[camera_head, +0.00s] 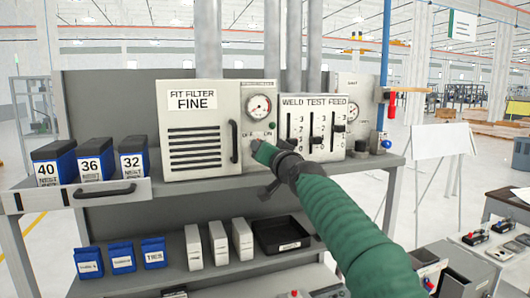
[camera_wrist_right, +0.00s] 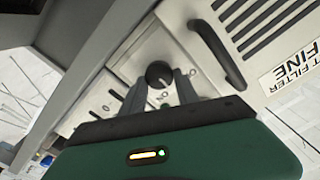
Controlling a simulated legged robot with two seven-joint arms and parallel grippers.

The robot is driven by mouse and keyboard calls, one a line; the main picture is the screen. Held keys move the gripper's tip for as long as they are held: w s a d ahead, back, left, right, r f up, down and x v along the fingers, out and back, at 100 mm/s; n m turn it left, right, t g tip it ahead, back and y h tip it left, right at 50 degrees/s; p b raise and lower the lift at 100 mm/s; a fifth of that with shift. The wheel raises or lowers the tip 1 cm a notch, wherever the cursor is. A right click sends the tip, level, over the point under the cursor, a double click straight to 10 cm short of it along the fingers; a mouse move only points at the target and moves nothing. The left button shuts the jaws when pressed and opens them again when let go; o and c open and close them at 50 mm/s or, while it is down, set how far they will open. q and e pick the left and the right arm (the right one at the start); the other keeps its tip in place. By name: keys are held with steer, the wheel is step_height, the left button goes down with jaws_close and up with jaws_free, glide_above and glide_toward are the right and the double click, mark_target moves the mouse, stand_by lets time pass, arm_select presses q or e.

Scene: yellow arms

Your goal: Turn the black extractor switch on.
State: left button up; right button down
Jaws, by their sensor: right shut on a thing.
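The black extractor switch is a round knob (camera_wrist_right: 158,74) with a pale pointer mark, on the light grey panel in the right wrist view. In the head view it is mostly hidden behind my right gripper (camera_head: 265,152), below the round gauge (camera_head: 259,106) and by the OFF and ON lettering. My right gripper, which also shows in the wrist view (camera_wrist_right: 158,88), has its two dark fingers on either side of the knob and is shut on it. Which label the pointer faces is unclear. My left gripper is not in view.
A black vertical handle (camera_head: 234,141) on the FINE filter box (camera_head: 189,155) stands close left of my gripper. The WELD TEST FEED slider panel (camera_head: 324,145) is close right. Blue numbered boxes (camera_head: 97,158) stand on the shelf left. A black tray (camera_head: 282,236) sits below.

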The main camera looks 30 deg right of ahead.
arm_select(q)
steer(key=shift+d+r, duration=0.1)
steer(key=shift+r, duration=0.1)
arm_select(e)
steer(key=m, duration=0.8)
steer(key=shift+w+f+m, duration=0.1)
steer(key=shift+f+m, duration=0.2)
steer(key=shift+f, duration=0.1)
arm_select(q)
steer(key=shift+p, duration=0.3)
arm_select(e)
steer(key=shift+r, duration=0.1)
steer(key=c, duration=1.2)
jaws_free()
steer(key=shift+o, duration=1.2)
steer(key=shift+w, duration=0.3)
steer(key=shift+o, duration=0.3)
steer(key=shift+w+f, duration=0.2)
steer(key=shift+w, duration=0.15)
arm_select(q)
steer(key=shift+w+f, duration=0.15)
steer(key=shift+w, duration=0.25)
arm_select(e)
steer(key=shift+s+a+r, duration=0.1)
steer(key=shift+a+r, duration=0.05)
steer(key=shift+s, duration=0.1)
